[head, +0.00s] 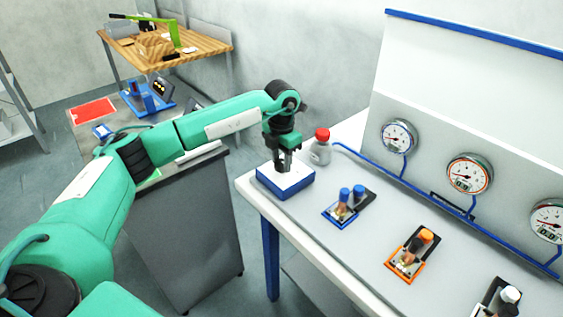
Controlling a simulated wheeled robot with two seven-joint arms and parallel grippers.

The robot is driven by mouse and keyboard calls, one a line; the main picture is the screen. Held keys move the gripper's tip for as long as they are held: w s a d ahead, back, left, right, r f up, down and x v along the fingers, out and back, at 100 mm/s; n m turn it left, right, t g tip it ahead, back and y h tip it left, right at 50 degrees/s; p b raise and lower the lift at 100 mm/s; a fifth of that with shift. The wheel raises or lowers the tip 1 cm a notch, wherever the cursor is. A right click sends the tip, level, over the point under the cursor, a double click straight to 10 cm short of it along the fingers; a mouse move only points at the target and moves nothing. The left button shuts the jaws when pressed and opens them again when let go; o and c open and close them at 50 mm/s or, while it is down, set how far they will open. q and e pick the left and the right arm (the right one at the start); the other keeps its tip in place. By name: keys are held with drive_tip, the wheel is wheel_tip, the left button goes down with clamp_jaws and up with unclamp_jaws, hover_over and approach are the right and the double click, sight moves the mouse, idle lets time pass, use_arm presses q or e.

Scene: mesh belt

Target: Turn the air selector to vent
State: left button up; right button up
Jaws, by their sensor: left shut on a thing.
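A low box with a blue body and a white top (300,182) sits at the near left corner of the white bench. It is probably the air selector, but no label or position mark is readable. My left gripper (284,168) points straight down over the middle of its top, fingers closed on a small part there, probably its knob. The fingers hide that part, so its pointing direction cannot be told. My right gripper is not in view.
Blue (341,214), orange (403,268) and black-and-white (496,300) fittings stand to the right. Gauges (398,135) with blue tubing line the back panel. A dark cabinet (185,230) stands left of the bench (262,208).

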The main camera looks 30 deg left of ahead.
sight(282, 162)
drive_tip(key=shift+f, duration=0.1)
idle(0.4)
use_arm(q)
drive_tip(key=o, duration=1)
wheel_tip(282, 162, up, 5)
drive_tip(key=shift+w+r+b, duration=0.1)
drive_tip(key=shift+b, duration=0.65)
wheel_tip(282, 162, up, 9)
drive_tip(key=shift+f+b, duration=0.15)
drive_tip(key=shift+b, duration=0.5)
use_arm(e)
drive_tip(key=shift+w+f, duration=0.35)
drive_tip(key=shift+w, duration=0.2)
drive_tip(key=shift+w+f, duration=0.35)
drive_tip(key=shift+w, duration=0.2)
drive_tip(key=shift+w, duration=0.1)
